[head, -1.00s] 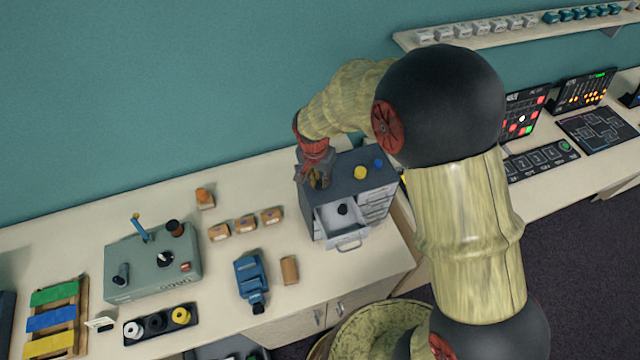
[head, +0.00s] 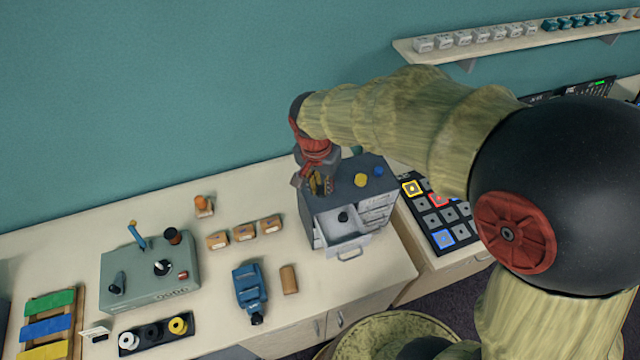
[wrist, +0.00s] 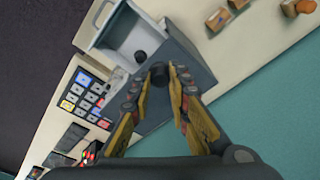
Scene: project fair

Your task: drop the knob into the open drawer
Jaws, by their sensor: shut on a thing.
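My gripper (head: 320,186) is over the left part of the grey drawer cabinet's top (head: 345,180). In the wrist view, its yellow-and-dark fingers (wrist: 158,76) are shut on a dark round knob (wrist: 158,67). The knob is hard to make out in the head view. The open drawer (head: 327,232) sticks out from the cabinet's front. It also shows in the wrist view (wrist: 107,42).
Left of the cabinet are small wooden blocks (head: 244,232), a blue tool (head: 250,290) and a grey-green control box (head: 150,275). A button panel (head: 432,218) is at the right.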

